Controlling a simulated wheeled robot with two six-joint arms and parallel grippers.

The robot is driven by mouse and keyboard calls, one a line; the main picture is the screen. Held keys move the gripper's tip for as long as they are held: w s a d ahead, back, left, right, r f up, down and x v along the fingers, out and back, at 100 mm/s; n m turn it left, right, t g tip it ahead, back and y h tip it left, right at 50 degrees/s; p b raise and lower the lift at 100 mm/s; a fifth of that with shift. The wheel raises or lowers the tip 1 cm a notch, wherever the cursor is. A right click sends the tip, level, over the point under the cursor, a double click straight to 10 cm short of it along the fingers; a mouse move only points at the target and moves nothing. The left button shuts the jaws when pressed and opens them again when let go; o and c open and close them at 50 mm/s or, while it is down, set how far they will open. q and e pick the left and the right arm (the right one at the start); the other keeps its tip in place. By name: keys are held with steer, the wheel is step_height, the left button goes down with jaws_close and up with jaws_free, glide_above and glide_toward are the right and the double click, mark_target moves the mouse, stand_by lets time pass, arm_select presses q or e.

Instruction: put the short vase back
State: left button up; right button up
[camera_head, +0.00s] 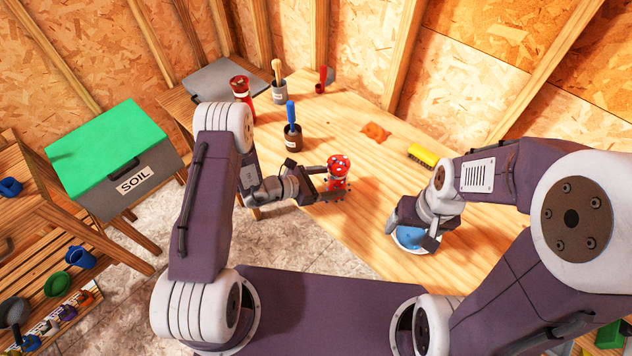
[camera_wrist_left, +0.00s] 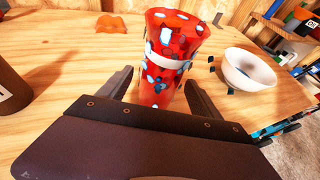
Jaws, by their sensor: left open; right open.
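A short red vase (camera_head: 339,167) with pale blue spots and a white band stands upright on the wooden bench. It also shows in the left wrist view (camera_wrist_left: 172,50), where its lower part is partly hidden by my gripper. My left gripper (camera_head: 328,184) is open, with one finger on each side of the vase; I cannot tell whether they touch it. My right gripper (camera_head: 434,228) is open beside a bowl (camera_head: 401,238) with blue showing in it, at the bench's front edge.
A taller red vase (camera_head: 242,86) stands at the back left. A brown pot (camera_head: 293,140) with a blue-handled tool and a grey pot (camera_head: 279,92) with a brush stand nearby. An orange cloth (camera_head: 376,131) and yellow brush (camera_head: 422,156) lie behind. Small dark bits lie around the short vase.

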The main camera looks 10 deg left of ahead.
arm_select(q)
steer(key=b+v, duration=0.1)
steer(key=v, duration=0.9)
steer(key=s+d+r+m+g+y, duration=0.1)
steer(key=s+r+m+g, duration=0.1)
steer(key=s+m+g, duration=0.3)
steer(key=s+d+r+m+g+y, duration=0.1)
steer(key=s+d+m+g, duration=0.1)
steer(key=s+m+g, duration=0.35)
steer(key=s+a+r+m+t+y, duration=0.1)
steer(key=a+r+m+t+y, duration=0.1)
steer(key=a+m+y, duration=0.2)
steer(key=s+a+r+m+t+y, duration=0.1)
steer(key=s+a+m+t+y, duration=0.1)
steer(key=a+m+y, duration=0.3)
steer(key=a+m, duration=0.2)
steer(key=m, duration=0.2)
steer(key=shift+r+m, duration=0.35)
steer(key=shift+r, duration=0.05)
steer(key=shift+s+a+t, duration=0.1)
steer(key=shift+s+t, duration=0.1)
steer(key=shift+t, duration=0.05)
